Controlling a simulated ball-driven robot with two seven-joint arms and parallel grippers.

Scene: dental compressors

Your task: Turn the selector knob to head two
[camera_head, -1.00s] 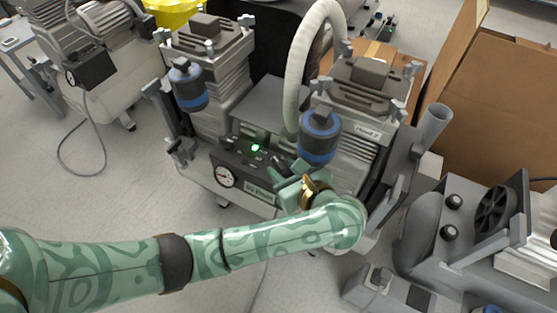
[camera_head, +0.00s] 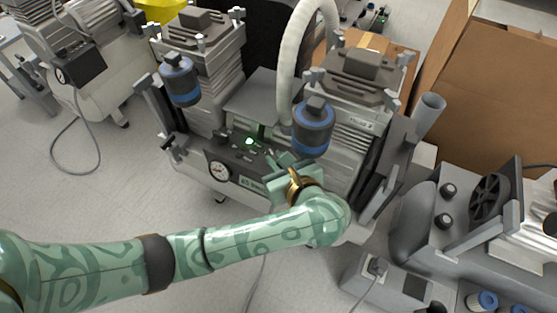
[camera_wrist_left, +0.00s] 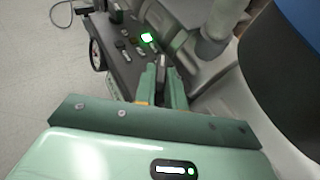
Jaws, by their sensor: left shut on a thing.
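The dark control panel (camera_head: 238,168) sits on the front of the middle compressor, with a round gauge (camera_head: 219,171), a lit green light (camera_head: 249,141) and small switches. My left gripper (camera_head: 276,162) is at the panel's right end. In the left wrist view its two green fingers (camera_wrist_left: 161,76) are closed around a small dark piece, which appears to be the selector knob (camera_wrist_left: 162,61). The fingers hide most of the knob, so its pointer and markings cannot be read. My right gripper is not in view.
Two blue-banded canisters (camera_head: 313,128) (camera_head: 180,80) stand above the panel, the right one close to my gripper. A pale hose (camera_head: 295,70) arches behind. Another machine (camera_head: 470,220) and a cardboard box (camera_head: 490,90) are at right.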

